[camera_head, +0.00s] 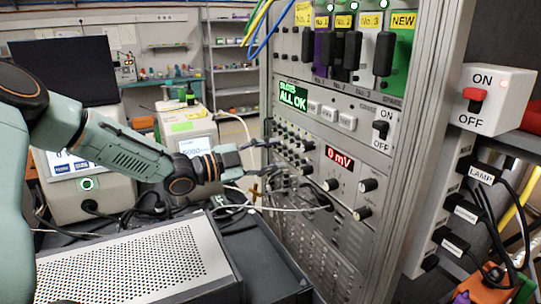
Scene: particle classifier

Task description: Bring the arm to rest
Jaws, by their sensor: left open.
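My left arm (120,148) comes in from the left, pale green with dark joints. My left gripper (266,172) is open, its fingers spread one above the other and pointing right at the rack panel (318,176). I see nothing held between the fingers. The fingertips are close to the knobs and cables on the panel's left part; I cannot tell whether they touch. My right gripper is not in view.
A perforated metal box (140,265) lies below the arm. White cables (285,208) run near the gripper. A white ON/OFF switch box (492,98) and a power strip (440,205) are at the right. Shelves (232,70) stand behind.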

